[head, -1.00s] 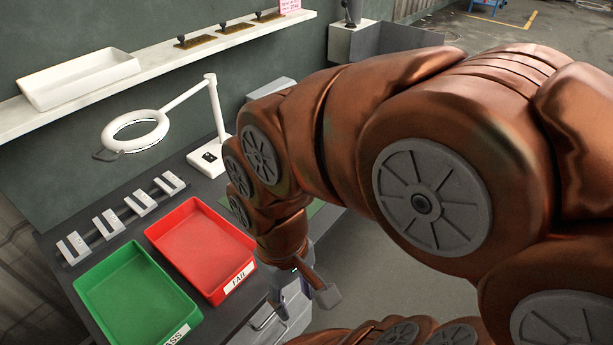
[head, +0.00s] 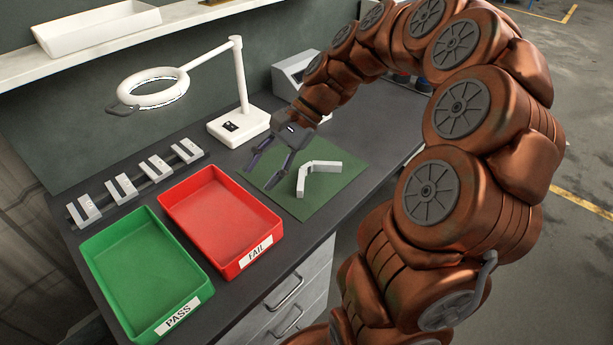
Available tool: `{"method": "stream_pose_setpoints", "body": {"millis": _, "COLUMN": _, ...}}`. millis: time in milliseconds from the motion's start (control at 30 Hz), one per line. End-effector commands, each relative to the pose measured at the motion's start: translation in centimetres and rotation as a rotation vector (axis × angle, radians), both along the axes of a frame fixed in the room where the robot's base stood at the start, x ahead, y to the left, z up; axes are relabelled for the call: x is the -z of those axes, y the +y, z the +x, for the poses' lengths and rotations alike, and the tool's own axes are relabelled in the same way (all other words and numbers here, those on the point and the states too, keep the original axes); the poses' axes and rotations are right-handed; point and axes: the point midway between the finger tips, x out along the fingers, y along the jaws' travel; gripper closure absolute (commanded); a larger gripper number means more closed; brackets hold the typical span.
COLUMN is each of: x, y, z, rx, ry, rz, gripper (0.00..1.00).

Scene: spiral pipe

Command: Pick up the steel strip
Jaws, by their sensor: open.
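A bent, pale steel strip (head: 318,172) lies on the green mat (head: 338,195) at the right part of the bench. It is angled like a shallow V, with one leg pointing toward the front and the other to the right. My gripper (head: 267,175) hangs over the mat just left of the strip. Its two dark fingers are spread apart with nothing between them. The fingers appear apart from the strip; their exact height over the mat is hard to tell.
The red FAIL tray (head: 222,222) and green PASS tray (head: 140,268) stand left of the mat. A white ring lamp (head: 240,124) stands behind. A rack of slotted blocks (head: 135,186) lies at the back left. A grey box (head: 290,76) stands behind my gripper.

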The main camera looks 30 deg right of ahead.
Motion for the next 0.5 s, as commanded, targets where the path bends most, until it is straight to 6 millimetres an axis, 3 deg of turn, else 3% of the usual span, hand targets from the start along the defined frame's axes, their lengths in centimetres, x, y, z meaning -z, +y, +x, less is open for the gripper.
{"method": "stream_pose_setpoints", "body": {"millis": 33, "x": 1.2, "y": -1.7, "z": 1.2, "rx": 0.073, "ry": 0.026, "rz": 0.045, "gripper": 0.54}}
{"method": "stream_pose_setpoints", "body": {"millis": 233, "x": 3.9, "y": -9.4, "z": 4.8, "rx": 0.37, "ry": 0.122, "rz": 0.218, "gripper": 0.54}}
{"method": "stream_pose_setpoints", "body": {"millis": 500, "x": 9.0, "y": -21.0, "z": 5.7, "rx": 0.737, "ry": 0.252, "rz": 0.432, "gripper": 0.54}}
